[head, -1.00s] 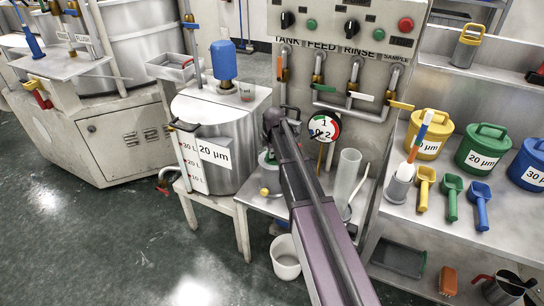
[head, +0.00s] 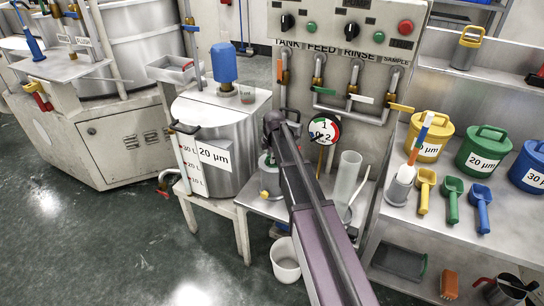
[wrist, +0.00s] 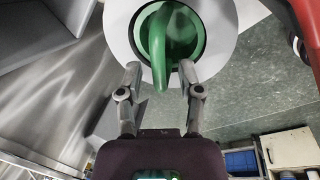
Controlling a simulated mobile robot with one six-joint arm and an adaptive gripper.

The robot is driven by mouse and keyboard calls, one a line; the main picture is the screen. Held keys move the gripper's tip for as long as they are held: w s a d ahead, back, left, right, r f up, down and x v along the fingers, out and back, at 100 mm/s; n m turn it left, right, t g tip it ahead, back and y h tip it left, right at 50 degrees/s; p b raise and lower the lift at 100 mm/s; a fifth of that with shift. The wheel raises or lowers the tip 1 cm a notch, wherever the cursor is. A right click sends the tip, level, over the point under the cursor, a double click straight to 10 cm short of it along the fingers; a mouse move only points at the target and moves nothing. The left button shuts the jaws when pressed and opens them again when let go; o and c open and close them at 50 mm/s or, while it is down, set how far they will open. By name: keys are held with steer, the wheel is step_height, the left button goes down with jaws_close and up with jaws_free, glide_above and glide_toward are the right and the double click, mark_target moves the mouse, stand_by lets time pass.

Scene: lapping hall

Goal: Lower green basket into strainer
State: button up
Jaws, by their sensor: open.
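The green basket (wrist: 155,48) shows in the wrist view as a green round body with a thick looped handle, inside a round opening. A broad white ring (wrist: 118,35) surrounds it; I cannot tell whether this is the strainer. My gripper (wrist: 159,70) is open, its two grey fingers apart on either side of the handle's lower end. I cannot tell whether either finger touches the handle. In the head view my arm hides the gripper. A small grey vessel with a bit of green at its rim (head: 269,160) stands partly hidden beside my arm.
The steel tank marked 20 µm (head: 230,165) stands left of my arm. A clear cylinder (head: 346,176) stands to the right. Yellow, green and blue lidded pots (head: 484,150) and scoops fill the right shelf. A white bucket (head: 286,262) is on the floor below.

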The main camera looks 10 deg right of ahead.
mark_target(273, 168)
steer(key=shift+r, duration=0.2)
step_height(273, 168, up, 12)
steer(key=s+p, duration=0.2)
steer(key=p, duration=1)
steer(key=shift+s+d+f, duration=0.15)
steer(key=shift+s, duration=0.1)
stand_by(0.5)
steer(key=s+d+m+g, duration=0.1)
steer(key=s+m+g, duration=0.1)
steer(key=s+m, duration=1.7)
steer(key=s, duration=0.7)
steer(key=shift+d+f+m, duration=0.2)
steer(key=shift+d+m, duration=0.05)
steer(key=shift+m, duration=0.15)
steer(key=shift+s, duration=0.1)
steer(key=shift+r+p, duration=0.7)
